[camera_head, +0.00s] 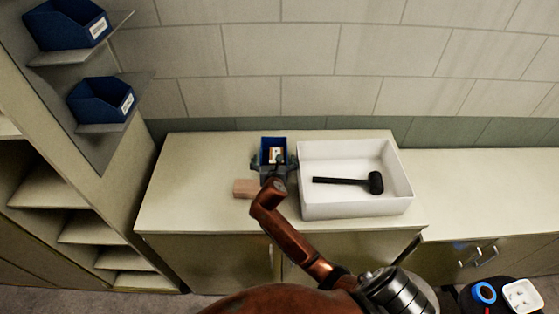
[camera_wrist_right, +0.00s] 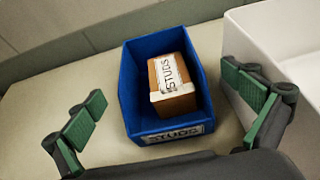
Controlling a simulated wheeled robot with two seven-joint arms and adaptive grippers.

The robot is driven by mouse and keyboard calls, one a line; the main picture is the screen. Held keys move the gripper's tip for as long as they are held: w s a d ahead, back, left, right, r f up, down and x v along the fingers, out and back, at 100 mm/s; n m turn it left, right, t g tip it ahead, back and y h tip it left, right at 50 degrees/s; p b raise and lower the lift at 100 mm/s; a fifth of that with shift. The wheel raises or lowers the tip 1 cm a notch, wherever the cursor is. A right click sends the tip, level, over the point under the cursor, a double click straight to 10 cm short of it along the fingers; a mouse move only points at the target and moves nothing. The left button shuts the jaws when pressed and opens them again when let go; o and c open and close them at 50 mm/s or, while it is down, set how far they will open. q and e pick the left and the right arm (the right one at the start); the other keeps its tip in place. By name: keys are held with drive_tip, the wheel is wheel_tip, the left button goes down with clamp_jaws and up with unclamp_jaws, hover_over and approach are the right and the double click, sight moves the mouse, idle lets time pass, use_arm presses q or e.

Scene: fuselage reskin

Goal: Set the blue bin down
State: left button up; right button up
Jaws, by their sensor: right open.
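The blue bin (camera_head: 274,145) stands upright on the cabinet top (camera_head: 190,170), against the left side of the white tray. In the right wrist view the blue bin (camera_wrist_right: 135,95) has a STUDS label on its front and holds a small brown box (camera_wrist_right: 172,85) also labelled STUDS. My right gripper (camera_head: 274,163) is at the bin, and in the right wrist view its green-padded fingers (camera_wrist_right: 165,115) are spread wide on either side of the bin, with gaps between pads and walls. My left gripper is not in view.
A white tray (camera_head: 310,200) with a black mallet (camera_head: 348,181) stands just right of the bin. A pinkish block (camera_head: 245,188) lies at its left front. Two other blue bins (camera_head: 68,24) (camera_head: 100,101) sit on wall shelves at the left. The cabinet top's left part is clear.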

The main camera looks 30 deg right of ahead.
sight(274, 153)
drive_tip(key=p+x, duration=0.1)
drive_tip(key=x, duration=0.6)
drive_tip(key=shift+w+a, duration=0.1)
drive_tip(key=shift+w, duration=0.15)
drive_tip(key=c, duration=1.1)
drive_tip(key=shift+r, duration=0.15)
drive_tip(key=shift+c, duration=1.4)
